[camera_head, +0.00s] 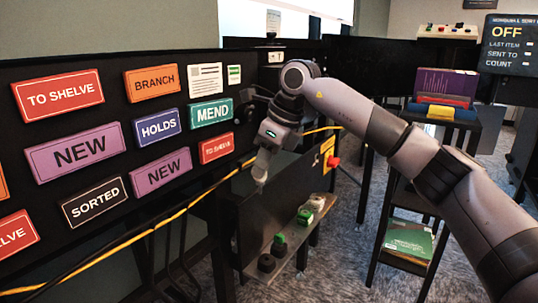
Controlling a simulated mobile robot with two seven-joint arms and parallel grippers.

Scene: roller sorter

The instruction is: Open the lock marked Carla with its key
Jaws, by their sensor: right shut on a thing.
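My right gripper (262,168) hangs at the end of the arm that comes in from the right, in front of the right part of the black sign panel. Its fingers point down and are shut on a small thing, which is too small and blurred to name. No lock marked Carla and no key can be made out in this view. My left gripper is not in view.
The black panel (105,105) with coloured signs fills the left. A yellow cable (150,232) runs below it. A low shelf (285,262) holds small green and dark objects. At right stand a stack of books (446,88) and a screen reading OFF (508,45).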

